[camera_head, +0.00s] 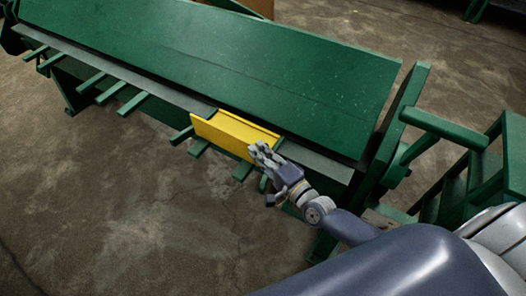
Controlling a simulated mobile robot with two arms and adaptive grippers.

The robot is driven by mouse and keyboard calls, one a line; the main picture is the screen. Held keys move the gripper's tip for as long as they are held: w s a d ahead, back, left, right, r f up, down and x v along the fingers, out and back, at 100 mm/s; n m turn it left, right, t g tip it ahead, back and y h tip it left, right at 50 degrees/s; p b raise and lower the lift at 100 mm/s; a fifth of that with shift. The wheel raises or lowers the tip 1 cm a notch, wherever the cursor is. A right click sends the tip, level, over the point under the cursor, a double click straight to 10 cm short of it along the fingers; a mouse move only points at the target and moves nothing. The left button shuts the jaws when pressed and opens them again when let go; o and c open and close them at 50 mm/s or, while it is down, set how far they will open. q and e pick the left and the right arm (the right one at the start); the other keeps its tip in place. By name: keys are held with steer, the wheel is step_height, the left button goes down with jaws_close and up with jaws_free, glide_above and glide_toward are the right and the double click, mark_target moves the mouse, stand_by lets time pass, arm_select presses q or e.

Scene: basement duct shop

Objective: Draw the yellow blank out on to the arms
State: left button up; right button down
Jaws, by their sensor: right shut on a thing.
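The yellow blank (233,132) lies at the front edge of the green machine, partly out over the short green support arms (198,148). It has an upturned front face, and its rear edge is close to the slot under the large green plate. My right gripper (257,150) is at the blank's right front corner, shut on its edge. The fingers cover that corner. My left gripper is not in view.
The green machine's big sloping plate (220,60) runs behind the blank. More support arms (133,104) stick out to the left. A green stepped frame (470,170) stands at right. The concrete floor (130,210) in front is clear.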

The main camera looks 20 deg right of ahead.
steer(key=shift+s+a, duration=0.15)
steer(key=shift+a, duration=0.05)
steer(key=c, duration=1.6)
jaws_free()
steer(key=shift+v, duration=3.95)
